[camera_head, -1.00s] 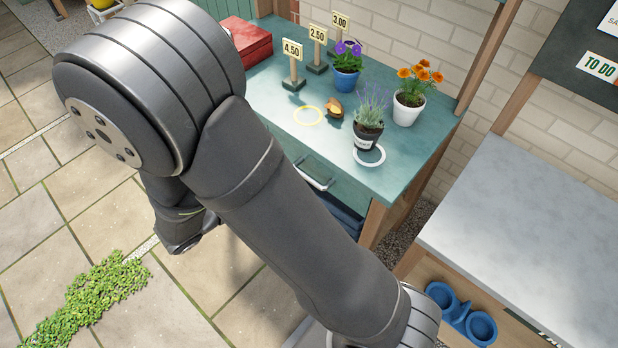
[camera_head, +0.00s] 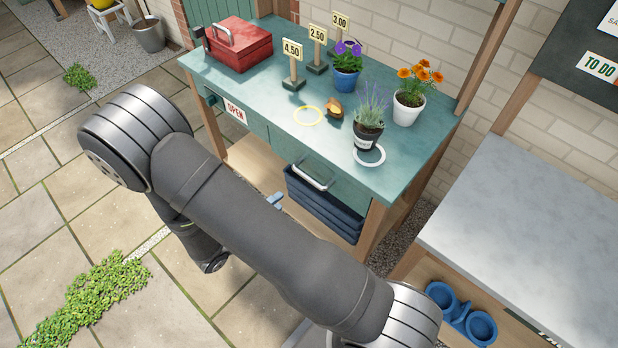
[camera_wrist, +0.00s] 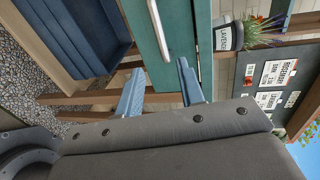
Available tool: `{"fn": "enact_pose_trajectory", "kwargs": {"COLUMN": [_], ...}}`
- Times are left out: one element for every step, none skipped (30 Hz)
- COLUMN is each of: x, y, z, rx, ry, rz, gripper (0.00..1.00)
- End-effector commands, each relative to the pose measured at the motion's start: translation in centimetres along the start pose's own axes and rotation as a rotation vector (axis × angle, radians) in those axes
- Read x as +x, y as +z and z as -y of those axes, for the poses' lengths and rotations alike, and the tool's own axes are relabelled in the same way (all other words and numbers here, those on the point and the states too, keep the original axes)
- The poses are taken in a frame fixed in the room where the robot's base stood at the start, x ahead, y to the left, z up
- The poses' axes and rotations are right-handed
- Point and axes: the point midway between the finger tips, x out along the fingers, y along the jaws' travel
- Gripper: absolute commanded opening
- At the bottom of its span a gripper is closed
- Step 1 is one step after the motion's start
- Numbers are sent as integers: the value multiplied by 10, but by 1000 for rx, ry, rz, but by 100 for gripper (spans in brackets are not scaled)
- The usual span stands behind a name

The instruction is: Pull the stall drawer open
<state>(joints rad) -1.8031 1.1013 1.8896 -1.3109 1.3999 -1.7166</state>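The stall drawer (camera_head: 340,186) is a teal front under the right part of the stall counter, and it looks shut. Its pale bar handle (camera_head: 313,176) is clear of my arm in the head view. In the wrist view the handle (camera_wrist: 158,28) runs up the picture across the teal drawer front (camera_wrist: 180,30). My gripper (camera_wrist: 160,68) is open, with two blue fingers apart and nothing visible between them. The handle's near end shows just beyond the gap, with no visible grip on it. In the head view my arm hides most of the gripper; a bit of blue finger (camera_head: 275,200) shows.
A dark blue crate (camera_head: 322,205) sits on the shelf below the drawer. On the counter are a red toolbox (camera_head: 240,45), price signs, a lavender pot (camera_head: 367,135) and other flowerpots. A grey-topped bench (camera_head: 530,230) stands at right. Paving at left is open.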

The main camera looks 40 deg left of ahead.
Motion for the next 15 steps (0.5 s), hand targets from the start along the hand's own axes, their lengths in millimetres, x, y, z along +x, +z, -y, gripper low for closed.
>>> {"fn": "enact_pose_trajectory", "kwargs": {"x": [10, 16, 23, 28, 34, 40, 46, 51, 58, 63, 68, 75, 80, 86, 92], "y": [-1, -1, -1, -1, -1, -1, -1, -1, -1, -2, -1, -1, -1, -1, -1], "z": [0, 0, 0, 0, 0, 0, 0, 0, 0, 0, 0, 0, 0, 0, 0], "rx": [-1, -1, -1, -1, -1, 0, -1, -1, -1, -1, -1, -1, -1, 0, 0], "ry": [-1, -1, -1, -1, 0, 0, 0, 0, 0, 0, 0, 0, 0, 0, 0], "rz": [-5, -5, -5, -5, -5, -5, -4, -6, -4, -6, -4, -6, -4, -5, -4], "gripper": [35, 35, 35, 35, 35, 35, 35, 35, 35, 35, 35, 35, 35, 35, 35]}}
